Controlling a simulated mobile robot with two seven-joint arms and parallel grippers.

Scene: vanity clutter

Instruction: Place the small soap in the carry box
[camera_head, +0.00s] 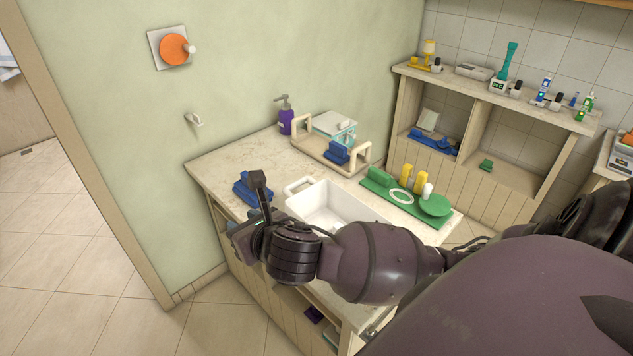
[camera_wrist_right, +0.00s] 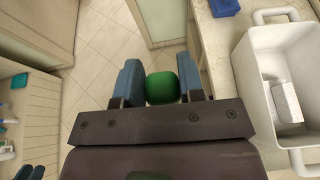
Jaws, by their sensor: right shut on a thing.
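The white carry box (camera_head: 345,205) with handles stands on the counter, partly hidden by my right arm in the head view. In the right wrist view the carry box (camera_wrist_right: 248,80) is at the right, with a white block (camera_wrist_right: 287,102) inside. My right gripper (camera_wrist_right: 162,85) is shut on a small green rounded block (camera_wrist_right: 162,88), which seems to be the small soap. In the head view my right gripper (camera_head: 243,238) is left of the box, by the counter's front edge; the held block is hardly visible there.
A blue block (camera_head: 250,190) lies left of the box. Behind are a beige tray (camera_head: 322,158) and a purple pump bottle (camera_head: 286,118). A green mat (camera_head: 378,188) with yellow and green items is to the right. Open floor (camera_head: 75,260) lies at the left.

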